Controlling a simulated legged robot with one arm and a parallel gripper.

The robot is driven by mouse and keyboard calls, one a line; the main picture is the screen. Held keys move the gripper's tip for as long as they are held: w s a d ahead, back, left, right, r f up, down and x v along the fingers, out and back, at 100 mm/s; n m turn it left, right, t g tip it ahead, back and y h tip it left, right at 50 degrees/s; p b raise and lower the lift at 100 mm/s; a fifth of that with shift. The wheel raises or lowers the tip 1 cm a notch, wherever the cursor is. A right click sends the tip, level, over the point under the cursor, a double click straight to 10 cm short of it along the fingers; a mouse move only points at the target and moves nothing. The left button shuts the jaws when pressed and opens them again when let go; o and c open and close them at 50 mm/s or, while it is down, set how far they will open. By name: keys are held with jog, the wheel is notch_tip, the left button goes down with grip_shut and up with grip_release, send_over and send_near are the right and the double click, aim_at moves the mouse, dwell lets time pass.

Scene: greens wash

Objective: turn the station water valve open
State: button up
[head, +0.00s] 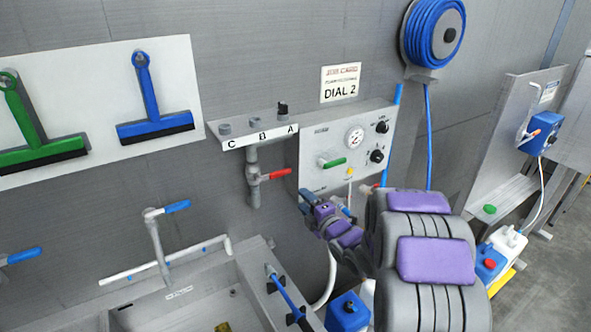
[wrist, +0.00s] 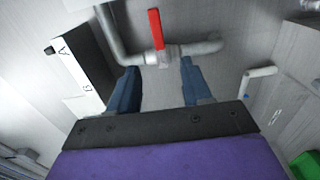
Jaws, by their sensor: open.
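A valve with a red lever (head: 276,174) sits on the grey vertical pipe (head: 252,158) below the C-B-A shelf. The lever points right, across the pipe. In the wrist view the red lever (wrist: 156,29) stands perpendicular to the pipe, just beyond my fingertips and roughly midway between them. Which lever is the station water valve is not labelled legibly. My gripper (head: 313,199) is below and right of the red lever; in the wrist view my gripper (wrist: 160,82) is open and empty.
The shelf (head: 262,136) holds knobs above the valve. A sign reading DIAL 2 (head: 341,83) hangs over the panel. A sink (head: 184,303) with a blue-handled tap (head: 177,207) is at lower left. A hose reel (head: 433,33) hangs upper right. Blue jug (head: 348,312) stands below.

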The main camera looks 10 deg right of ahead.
send_near(282, 175)
jog(key=x, duration=0.5)
jog(key=shift+s+a+p, duration=0.2)
jog(key=shift+a+p, duration=0.15)
jog(key=shift+p, duration=0.05)
jog(key=w, duration=0.4)
jog(key=shift+w+d, duration=0.1)
jog(key=shift+d, duration=0.1)
jog(key=shift+w+a, duration=0.1)
jog(key=shift+w, duration=0.25)
jog(key=shift+w+a+r, duration=0.1)
jog(key=shift+w+a, duration=0.5)
jog(key=shift+a, duration=0.25)
jog(key=shift+d, duration=0.15)
